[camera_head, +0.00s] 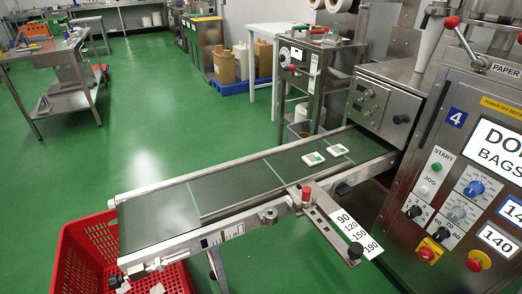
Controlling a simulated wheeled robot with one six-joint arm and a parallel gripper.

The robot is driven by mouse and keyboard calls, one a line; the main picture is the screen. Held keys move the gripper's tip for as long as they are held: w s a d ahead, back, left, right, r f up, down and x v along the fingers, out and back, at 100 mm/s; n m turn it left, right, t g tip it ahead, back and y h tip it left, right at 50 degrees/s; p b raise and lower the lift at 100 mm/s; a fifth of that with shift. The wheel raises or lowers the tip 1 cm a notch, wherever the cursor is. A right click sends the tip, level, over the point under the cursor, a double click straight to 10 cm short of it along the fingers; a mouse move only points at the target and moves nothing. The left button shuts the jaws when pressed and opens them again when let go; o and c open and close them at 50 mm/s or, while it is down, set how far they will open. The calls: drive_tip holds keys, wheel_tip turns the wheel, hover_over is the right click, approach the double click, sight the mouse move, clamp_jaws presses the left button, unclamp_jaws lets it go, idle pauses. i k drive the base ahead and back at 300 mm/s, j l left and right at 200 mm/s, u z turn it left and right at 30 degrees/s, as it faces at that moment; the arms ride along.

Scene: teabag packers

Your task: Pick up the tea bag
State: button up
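Two small square tea bags, white with green marks, lie on the dark conveyor belt (245,178) near its right end. One tea bag (313,158) is nearer the middle of the belt; the other tea bag (338,150) lies just to its right and a little farther back. They look flat and slightly apart. Small white pieces (157,289), possibly more tea bags, show in the red crate below the belt's left end. My gripper is not in this view.
The red crate (78,232) stands on the floor at the lower left. A steel packing machine (450,190) with buttons and knobs fills the right side. A metal arm with a number scale (345,225) juts from the conveyor's front rail.

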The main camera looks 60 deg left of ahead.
sight(312, 159)
drive_tip(key=i+j+u, duration=0.15)
drive_tip(key=u, duration=0.35)
drive_tip(key=i+u, duration=0.2)
drive_tip(key=u, duration=0.3)
drive_tip(key=i+u, duration=0.2)
drive_tip(key=u, duration=0.25)
drive_tip(key=i+u, duration=0.2)
drive_tip(key=u, duration=0.3)
